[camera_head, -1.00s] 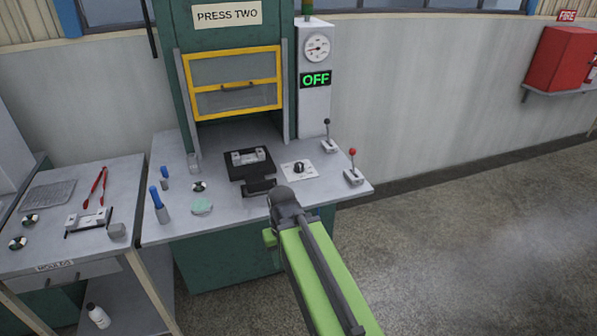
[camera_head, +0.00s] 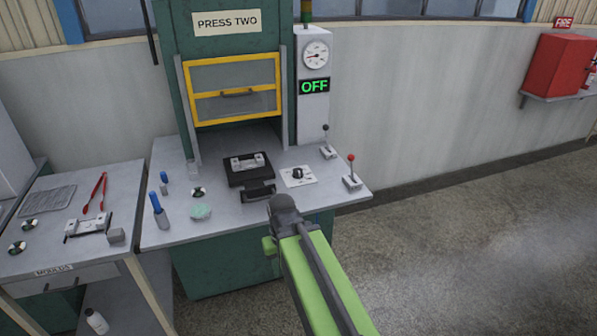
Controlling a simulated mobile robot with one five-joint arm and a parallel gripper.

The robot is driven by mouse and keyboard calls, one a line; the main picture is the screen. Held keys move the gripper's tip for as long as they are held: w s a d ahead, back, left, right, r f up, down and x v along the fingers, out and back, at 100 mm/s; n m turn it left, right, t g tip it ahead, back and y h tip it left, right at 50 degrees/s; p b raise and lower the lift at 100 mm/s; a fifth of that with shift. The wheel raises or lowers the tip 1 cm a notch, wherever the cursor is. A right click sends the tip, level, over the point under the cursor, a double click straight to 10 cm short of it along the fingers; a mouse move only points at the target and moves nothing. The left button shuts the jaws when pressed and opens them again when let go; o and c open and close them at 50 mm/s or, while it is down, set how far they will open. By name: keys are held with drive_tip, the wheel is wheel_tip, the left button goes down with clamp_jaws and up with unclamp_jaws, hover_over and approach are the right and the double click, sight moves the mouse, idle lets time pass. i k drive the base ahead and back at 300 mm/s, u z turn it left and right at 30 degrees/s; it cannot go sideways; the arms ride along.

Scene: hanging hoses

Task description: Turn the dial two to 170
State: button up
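The dial (camera_head: 297,174) is a black knob on a small white plate (camera_head: 308,180), on the bench right of the black mould base. This is the machine signed PRESS TWO (camera_head: 227,21). The marks on the plate are too small to read, so its setting cannot be told. My green arm reaches in from the lower right. Its dark end, my gripper (camera_head: 280,204), is in front of the bench's front edge, below and left of the dial in the picture and apart from it. The fingers are not clear enough to tell open from shut.
Two levers, one black-topped (camera_head: 326,145) and one red-topped (camera_head: 351,173), stand right of the dial. The black base (camera_head: 238,178) with a metal mould lies left. A gauge (camera_head: 315,56) and green OFF display (camera_head: 314,86) are above. Floor at right is clear.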

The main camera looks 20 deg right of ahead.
sight(297, 174)
drive_tip(key=k, duration=1.25)
drive_tip(key=u, duration=0.4)
drive_tip(key=i, duration=1.35)
drive_tip(key=z, duration=0.45)
drive_tip(key=i, duration=0.6)
drive_tip(key=z, duration=0.55)
